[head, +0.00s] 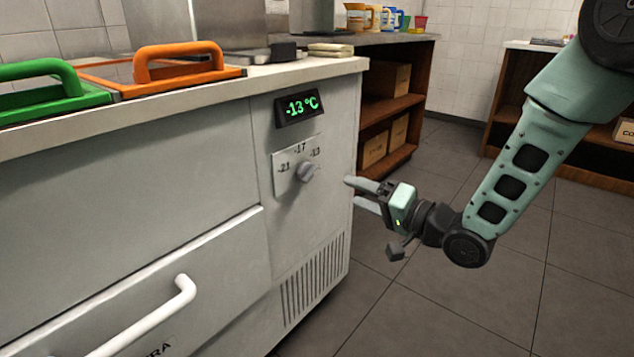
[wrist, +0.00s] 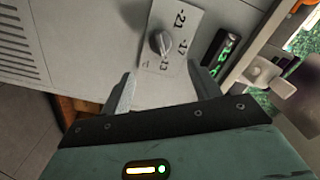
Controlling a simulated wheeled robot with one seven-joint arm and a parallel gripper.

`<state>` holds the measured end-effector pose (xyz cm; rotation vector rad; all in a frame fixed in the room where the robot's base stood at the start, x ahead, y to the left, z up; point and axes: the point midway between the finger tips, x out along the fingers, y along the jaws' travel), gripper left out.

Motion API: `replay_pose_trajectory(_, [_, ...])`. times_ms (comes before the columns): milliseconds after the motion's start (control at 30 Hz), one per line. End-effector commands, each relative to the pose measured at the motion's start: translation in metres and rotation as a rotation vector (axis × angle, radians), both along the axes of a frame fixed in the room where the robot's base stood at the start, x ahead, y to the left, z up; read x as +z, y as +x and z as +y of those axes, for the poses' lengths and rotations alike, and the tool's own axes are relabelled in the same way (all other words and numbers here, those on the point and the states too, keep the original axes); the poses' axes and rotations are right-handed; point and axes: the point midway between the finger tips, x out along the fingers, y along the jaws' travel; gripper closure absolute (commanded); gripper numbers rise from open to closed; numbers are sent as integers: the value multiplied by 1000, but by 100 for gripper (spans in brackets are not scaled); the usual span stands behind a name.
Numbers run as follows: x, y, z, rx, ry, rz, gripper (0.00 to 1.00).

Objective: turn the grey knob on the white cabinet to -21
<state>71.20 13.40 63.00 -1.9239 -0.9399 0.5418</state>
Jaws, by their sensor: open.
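The grey knob (head: 306,172) sits on a light plate (head: 286,179) marked -21, -17 and -13 on the front of the white cabinet (head: 235,150). The display (head: 298,107) above it reads -13 °C. The knob also shows in the wrist view (wrist: 160,42), where its ridge appears turned towards the -13 mark. My gripper (head: 352,192) is open and empty, to the right of the knob and apart from it. In the wrist view both fingers (wrist: 166,92) are spread, with the knob ahead of them.
A white drawer handle (head: 150,318) sticks out at the lower left, and a vent (head: 313,278) lies below the knob. Green (head: 45,90) and orange (head: 180,62) handled lids lie on the worktop. Wooden shelves (head: 395,100) stand behind. The floor right of the cabinet is clear.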

Motion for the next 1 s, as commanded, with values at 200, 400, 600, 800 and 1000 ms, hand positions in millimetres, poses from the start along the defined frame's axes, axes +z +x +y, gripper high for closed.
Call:
replay_pose_trajectory(200, [-3, 29, 39, 3, 0, -4, 38])
replay_pose_trajectory(400, [-2, 52, 69, 2, 0, -3, 38])
replay_pose_trajectory(600, [-2, 67, 86, 1, -1, 0, 38])
replay_pose_trajectory(800, [0, 71, 92, -1, -1, 1, 38])
replay_pose_trajectory(1000, [0, 71, 91, 0, -1, 1, 38])
